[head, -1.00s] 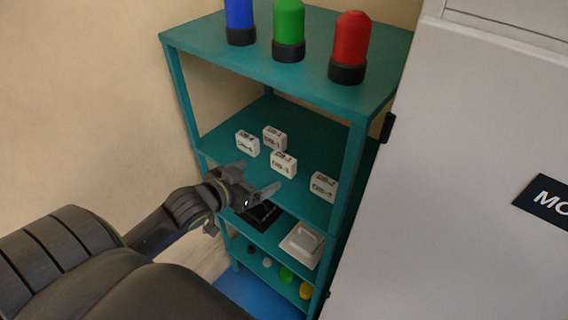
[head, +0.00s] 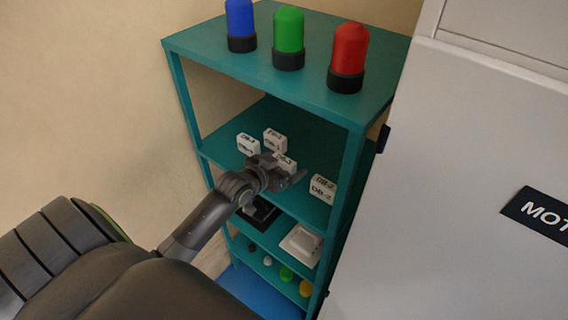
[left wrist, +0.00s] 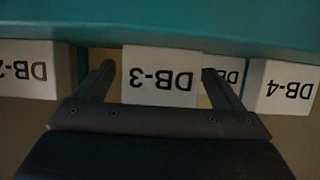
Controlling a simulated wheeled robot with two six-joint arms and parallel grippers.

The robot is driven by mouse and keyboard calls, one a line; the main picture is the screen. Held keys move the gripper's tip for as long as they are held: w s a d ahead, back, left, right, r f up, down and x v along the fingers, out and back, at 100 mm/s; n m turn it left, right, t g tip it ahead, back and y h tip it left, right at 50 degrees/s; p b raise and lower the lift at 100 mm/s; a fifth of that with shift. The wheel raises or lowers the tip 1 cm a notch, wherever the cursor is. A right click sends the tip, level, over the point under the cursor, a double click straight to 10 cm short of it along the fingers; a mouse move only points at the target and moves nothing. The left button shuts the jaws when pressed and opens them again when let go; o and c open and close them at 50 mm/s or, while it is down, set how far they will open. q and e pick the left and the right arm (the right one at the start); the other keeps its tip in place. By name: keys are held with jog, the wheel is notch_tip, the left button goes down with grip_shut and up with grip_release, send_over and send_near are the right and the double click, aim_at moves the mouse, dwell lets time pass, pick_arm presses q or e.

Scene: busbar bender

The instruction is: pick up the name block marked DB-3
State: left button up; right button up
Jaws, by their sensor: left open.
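The white name block marked DB-3 (left wrist: 160,76) is in the middle of the left wrist view, its lettering upside down. In the head view the DB-3 block (head: 287,166) stands on the second shelf, partly hidden by my left gripper (head: 289,172). In the left wrist view my left gripper (left wrist: 160,85) is open, with one finger on each side of the DB-3 block. I cannot tell whether the fingers touch it. My right gripper is not in view.
Other white blocks stand near it: DB-2 (head: 322,187) to the right, DB-4 (left wrist: 283,87), and another block (head: 274,138) behind. The teal shelf's post (head: 349,170) is at the right. Blue, green and red lamps (head: 347,58) stand on top. A grey cabinet (head: 450,180) is beside it.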

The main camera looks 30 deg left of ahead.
pick_arm(q)
jog(key=c, duration=1.1)
jog(key=shift+o, duration=0.2)
